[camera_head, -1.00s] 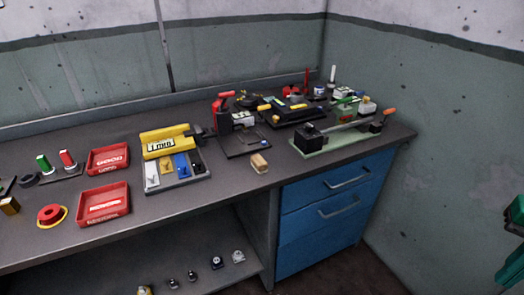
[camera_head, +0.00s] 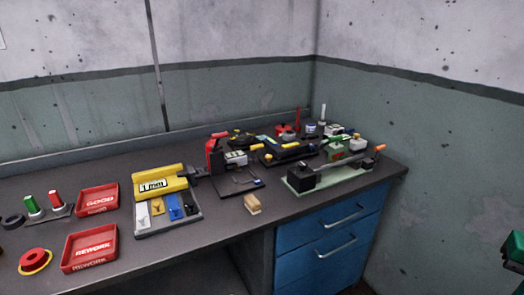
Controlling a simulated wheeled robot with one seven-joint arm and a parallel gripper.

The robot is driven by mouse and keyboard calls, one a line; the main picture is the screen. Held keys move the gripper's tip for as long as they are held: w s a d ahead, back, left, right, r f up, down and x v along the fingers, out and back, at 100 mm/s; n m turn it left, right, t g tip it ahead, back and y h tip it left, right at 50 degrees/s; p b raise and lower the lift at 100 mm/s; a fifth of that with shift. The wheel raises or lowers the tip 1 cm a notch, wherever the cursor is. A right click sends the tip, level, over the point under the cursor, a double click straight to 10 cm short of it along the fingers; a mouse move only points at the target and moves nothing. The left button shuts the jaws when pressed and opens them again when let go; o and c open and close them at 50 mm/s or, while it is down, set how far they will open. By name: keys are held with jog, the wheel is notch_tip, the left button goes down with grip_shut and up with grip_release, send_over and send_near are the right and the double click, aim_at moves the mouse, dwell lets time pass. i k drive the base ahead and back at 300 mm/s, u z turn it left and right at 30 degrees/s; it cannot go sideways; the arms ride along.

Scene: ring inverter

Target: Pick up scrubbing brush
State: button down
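A small tan block-like object (camera_head: 252,204), which looks like the scrubbing brush, lies on the grey workbench (camera_head: 215,232) near its front edge. It is right of the tray with the yellow-topped holder and in front of the black plate with the red-handled clamp. Nothing touches it. Bristles are too small to make out. My gripper is not seen in this view.
Behind stands a red-handled clamp (camera_head: 213,153); right, a green-based fixture (camera_head: 328,178). Blue drawers (camera_head: 330,229) are below. Walls close the corner.

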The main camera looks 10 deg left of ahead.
aim_at(252, 203)
jog(key=u, duration=0.1)
jog(key=i, duration=1.05)
jog(key=z, duration=0.05)
